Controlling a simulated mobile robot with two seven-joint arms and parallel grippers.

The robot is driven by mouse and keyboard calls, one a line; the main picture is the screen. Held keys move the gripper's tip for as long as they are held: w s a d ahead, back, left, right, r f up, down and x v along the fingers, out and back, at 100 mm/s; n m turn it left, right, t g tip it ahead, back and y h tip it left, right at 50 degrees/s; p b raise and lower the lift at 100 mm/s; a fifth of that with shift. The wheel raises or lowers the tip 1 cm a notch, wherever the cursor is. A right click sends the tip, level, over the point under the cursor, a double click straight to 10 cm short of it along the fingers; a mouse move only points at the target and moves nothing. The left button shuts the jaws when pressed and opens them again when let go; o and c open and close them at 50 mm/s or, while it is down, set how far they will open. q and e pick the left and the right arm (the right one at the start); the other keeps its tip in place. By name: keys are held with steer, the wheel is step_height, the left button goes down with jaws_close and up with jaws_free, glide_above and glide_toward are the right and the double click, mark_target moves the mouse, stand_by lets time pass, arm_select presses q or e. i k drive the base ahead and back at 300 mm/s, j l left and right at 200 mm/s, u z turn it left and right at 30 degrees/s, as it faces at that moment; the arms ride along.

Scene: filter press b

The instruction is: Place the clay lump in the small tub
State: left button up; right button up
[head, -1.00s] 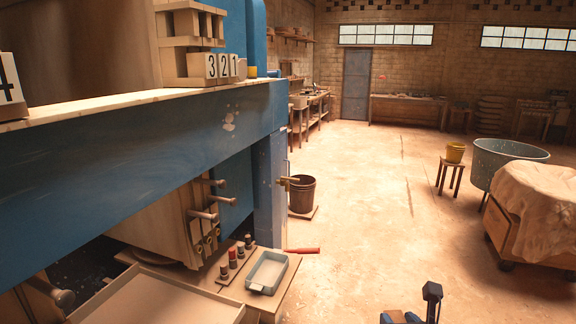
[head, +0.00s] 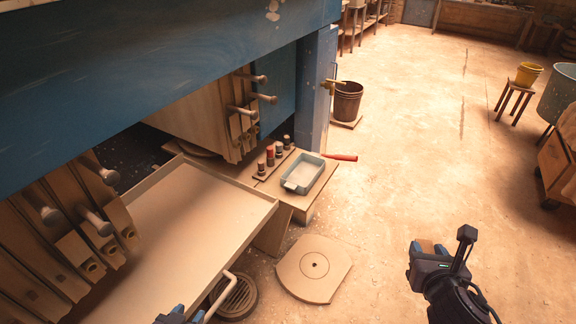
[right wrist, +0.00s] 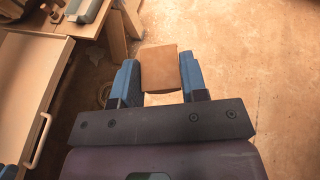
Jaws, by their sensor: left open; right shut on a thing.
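The clay lump (right wrist: 161,68) is a brown block between the blue fingers of my right gripper (right wrist: 162,82), which is shut on it. In the head view my right gripper (head: 428,248) is at the lower right, over open floor, with a bit of the brown lump showing. The small tub (head: 318,181) is a shallow grey-blue dish with a pale thing in it, on a low wooden stand left of and beyond that gripper. Part of the tub shows at the top left of the right wrist view (right wrist: 90,10). My left gripper (head: 176,316) is open at the bottom edge, mostly cut off.
A large tray (head: 190,215) with a handle lies under the blue press, left of the stand. A round-marked board (head: 314,270) lies on the floor.

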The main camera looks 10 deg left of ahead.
mark_target(300, 182)
steer(key=i+l, duration=2.35)
steer(key=i+l+u, duration=0.45)
steer(key=l, duration=0.15)
steer(key=k+u, duration=0.1)
steer(key=u, duration=2.85)
